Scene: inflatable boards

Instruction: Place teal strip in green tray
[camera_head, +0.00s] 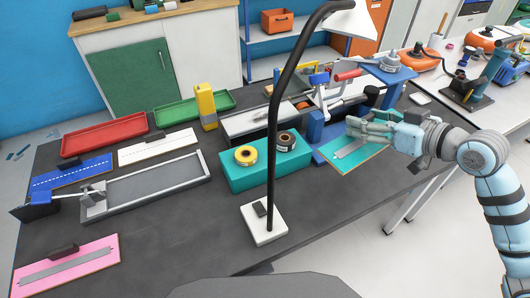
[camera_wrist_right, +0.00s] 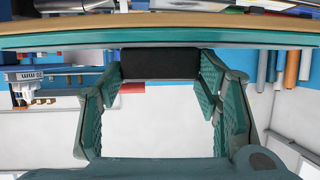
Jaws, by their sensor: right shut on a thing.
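The teal strip (camera_head: 341,158) is a flat teal board with a grey band along it, at the right of the table in the head view. In the right wrist view its edge (camera_wrist_right: 160,41) runs across the top, with a black block (camera_wrist_right: 160,70) on it. My right gripper (camera_head: 362,127) is shut on that block, its two teal fingers on either side. Whether the board touches the table is hard to tell. The green tray (camera_head: 163,122) lies at the back left of the table, empty. My left gripper is not in view.
A lamp (camera_head: 272,150) stands between strip and tray. A teal box with tape rolls (camera_head: 245,178), a blue clamp device (camera_head: 318,128) and a yellow block (camera_head: 206,105) stand nearby. A red tray (camera_head: 105,137) and a grey tray (camera_head: 155,182) lie left.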

